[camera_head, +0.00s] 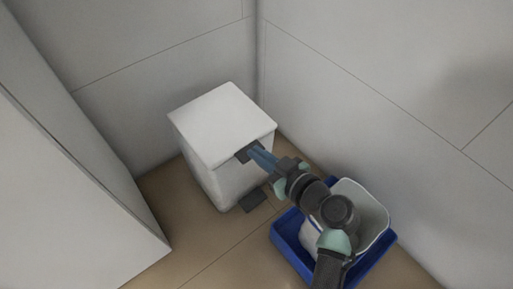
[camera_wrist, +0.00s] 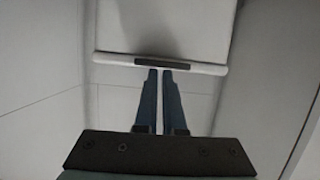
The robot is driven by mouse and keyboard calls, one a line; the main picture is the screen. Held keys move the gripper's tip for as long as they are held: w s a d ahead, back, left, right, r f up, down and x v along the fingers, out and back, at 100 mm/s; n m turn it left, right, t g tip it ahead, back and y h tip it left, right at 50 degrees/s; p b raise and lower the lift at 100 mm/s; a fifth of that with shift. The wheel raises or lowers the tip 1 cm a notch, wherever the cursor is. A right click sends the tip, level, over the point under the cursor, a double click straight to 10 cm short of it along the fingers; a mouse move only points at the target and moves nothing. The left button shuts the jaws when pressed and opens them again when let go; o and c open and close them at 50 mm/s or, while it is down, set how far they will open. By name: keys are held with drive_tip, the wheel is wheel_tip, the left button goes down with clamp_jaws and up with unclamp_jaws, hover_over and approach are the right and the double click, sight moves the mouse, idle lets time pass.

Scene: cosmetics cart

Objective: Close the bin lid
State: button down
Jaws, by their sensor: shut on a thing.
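The white bin (camera_head: 212,184) stands on the floor in the wall corner. Its square white lid (camera_head: 215,120) lies over the top and looks down or nearly down; a small gap at the front edge cannot be ruled out. A dark tab (camera_head: 247,152) sits at the lid's front edge. My gripper (camera_head: 252,150) reaches it from the lower right, with its blue fingers close together at the tab. The grip itself is partly hidden.
A dark pedal (camera_head: 254,200) sticks out at the bin's foot. A blue tray (camera_head: 287,234) with a white container (camera_head: 368,203) stands at the lower right, partly under my arm. Walls enclose the bin behind and right; a white panel (camera_head: 70,190) stands left.

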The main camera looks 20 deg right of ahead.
drive_tip(key=p+v, duration=0.6)
drive_tip(key=v, duration=0.6)
drive_tip(key=shift+s, duration=0.1)
drive_tip(key=w+a+r+t+h+p, duration=0.2)
drive_tip(key=w+r+p, duration=0.25)
drive_tip(key=r, duration=0.95)
drive_tip(key=w+a+r+m+t+h+p, duration=0.15)
drive_tip(key=w+r+p, duration=0.3)
drive_tip(key=r, duration=0.95)
drive_tip(key=w+a+r+t+h+p, duration=0.1)
drive_tip(key=w+a+r+t+p, duration=0.3)
drive_tip(key=r, duration=1.1)
drive_tip(key=s+a+r+m+t+p, duration=0.1)
drive_tip(key=s+a+r+t+p, duration=0.2)
drive_tip(key=r, duration=1)
drive_tip(key=s+a+r+m+t+h+p, duration=0.15)
drive_tip(key=s+r+p, duration=0.3)
drive_tip(key=r, duration=0.85)
drive_tip(key=s+a+r+m+t+p, duration=0.1)
drive_tip(key=s+a+r+t+p, duration=0.25)
drive_tip(key=r, duration=0.95)
wheel_tip(320, 180, up, 34)
drive_tip(key=g+p, duration=0.1)
drive_tip(key=p, duration=3.3)
drive_tip(key=shift+s, duration=0.5)
